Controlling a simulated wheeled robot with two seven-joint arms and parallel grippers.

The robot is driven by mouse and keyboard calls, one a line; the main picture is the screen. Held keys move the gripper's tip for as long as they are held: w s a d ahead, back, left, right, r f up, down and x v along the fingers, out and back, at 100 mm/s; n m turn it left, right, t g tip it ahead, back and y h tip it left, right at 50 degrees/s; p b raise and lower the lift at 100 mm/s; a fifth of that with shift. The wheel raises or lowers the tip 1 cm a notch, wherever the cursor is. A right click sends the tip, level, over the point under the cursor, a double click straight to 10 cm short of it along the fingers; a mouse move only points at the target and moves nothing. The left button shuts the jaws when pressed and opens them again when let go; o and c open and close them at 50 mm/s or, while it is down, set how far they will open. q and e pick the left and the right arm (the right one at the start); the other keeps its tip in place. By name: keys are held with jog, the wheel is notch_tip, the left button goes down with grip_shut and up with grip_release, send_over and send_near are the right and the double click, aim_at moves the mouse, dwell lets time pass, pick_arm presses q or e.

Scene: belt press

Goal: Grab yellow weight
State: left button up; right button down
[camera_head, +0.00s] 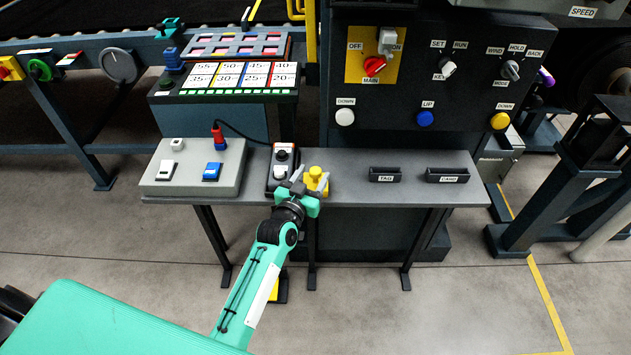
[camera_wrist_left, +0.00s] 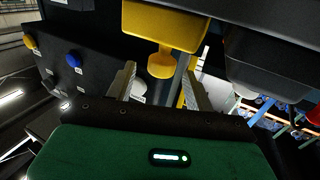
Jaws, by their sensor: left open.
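The yellow weight (camera_head: 316,179) stands on the grey shelf in the head view, right of a dark box with a knob. In the left wrist view the yellow weight (camera_wrist_left: 165,30) shows as a wide block with a narrow neck and a rounded knob. My left gripper (camera_head: 305,183) is open at the weight, with its teal body at the shelf's front edge. In the wrist view the two fingers of my left gripper (camera_wrist_left: 158,85) are apart, with the weight's knob between and beyond their tips. I cannot tell whether they touch it. My right gripper is not in view.
The dark knob box (camera_head: 282,170) stands close on the left of the weight. A grey switch box (camera_head: 193,167) is farther left. The shelf (camera_head: 345,178) is bare right of the weight up to the TAG and CARD slots (camera_head: 385,174). The control panel (camera_head: 430,85) rises behind.

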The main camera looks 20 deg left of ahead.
pick_arm(q)
jog(key=shift+w+d, duration=0.1)
jog(key=shift+w, duration=1.3)
jog(key=shift+c, duration=0.2)
grip_shut()
jog(key=shift+r, duration=0.1)
